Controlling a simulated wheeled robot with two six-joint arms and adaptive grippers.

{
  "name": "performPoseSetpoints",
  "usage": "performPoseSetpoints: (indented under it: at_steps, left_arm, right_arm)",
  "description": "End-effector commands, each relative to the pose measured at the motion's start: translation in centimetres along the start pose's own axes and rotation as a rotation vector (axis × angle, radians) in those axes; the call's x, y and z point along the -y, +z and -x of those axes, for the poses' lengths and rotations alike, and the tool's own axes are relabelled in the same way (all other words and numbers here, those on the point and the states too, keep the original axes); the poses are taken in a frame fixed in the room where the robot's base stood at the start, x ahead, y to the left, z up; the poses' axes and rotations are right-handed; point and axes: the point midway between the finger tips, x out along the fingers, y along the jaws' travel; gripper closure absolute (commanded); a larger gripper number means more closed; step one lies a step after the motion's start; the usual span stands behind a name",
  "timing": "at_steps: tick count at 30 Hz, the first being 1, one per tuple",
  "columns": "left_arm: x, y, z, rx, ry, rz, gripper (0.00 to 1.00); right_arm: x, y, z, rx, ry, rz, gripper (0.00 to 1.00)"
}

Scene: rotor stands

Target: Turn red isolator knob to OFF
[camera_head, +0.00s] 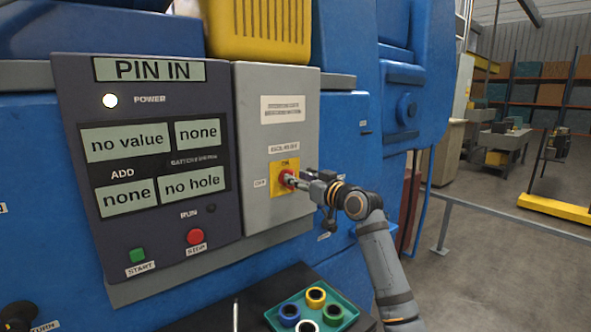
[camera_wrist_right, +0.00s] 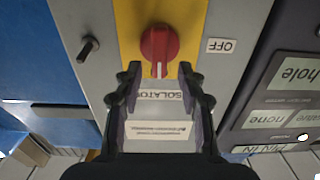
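The red isolator knob (camera_head: 286,178) sits on a yellow plate (camera_head: 279,189) on the grey panel. An OFF label (camera_head: 260,183) is to its left. In the wrist view the knob (camera_wrist_right: 160,44) shows large on the yellow plate, its grip bar lined up along the picture's vertical, with the OFF label (camera_wrist_right: 221,45) to its right. My right gripper (camera_head: 297,182) reaches in from the right, close to the knob. My left gripper is out of view.
The dark display panel (camera_head: 151,230) with a green START button (camera_head: 137,255) and red STOP button (camera_head: 195,237) adjoins the grey panel's left side. A green tray (camera_head: 272,314) with several coloured rings stands below. Open floor and a grey railing (camera_head: 480,207) lie to the right.

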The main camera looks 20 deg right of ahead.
Motion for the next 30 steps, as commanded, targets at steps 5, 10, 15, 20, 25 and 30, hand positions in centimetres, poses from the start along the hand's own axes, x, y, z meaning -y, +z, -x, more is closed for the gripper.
performPoseSetpoints:
  at_steps: [5,10,15,20,25,30]
  left_arm:
    - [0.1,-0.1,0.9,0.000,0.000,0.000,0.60]
    - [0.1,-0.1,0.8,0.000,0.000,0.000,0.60]
    - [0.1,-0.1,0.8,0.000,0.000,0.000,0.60]
    - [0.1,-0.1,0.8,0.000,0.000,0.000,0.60]
    - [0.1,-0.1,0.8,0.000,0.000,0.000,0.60]
    - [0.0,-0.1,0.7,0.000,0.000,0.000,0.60]
  right_arm:
    - [0.0,-0.1,-1.6,0.001,0.000,0.001,0.60]
    - [0.0,0.1,-1.8,0.001,0.000,0.002,0.60]
    - [0.0,0.1,-1.8,0.001,0.001,0.002,0.70]
    - [0.0,0.1,-1.7,0.001,0.001,0.001,0.92]
    - [0.0,0.1,-1.7,0.002,0.001,0.001,1.00]
    - [0.0,0.2,-1.7,0.001,0.001,0.010,1.00]
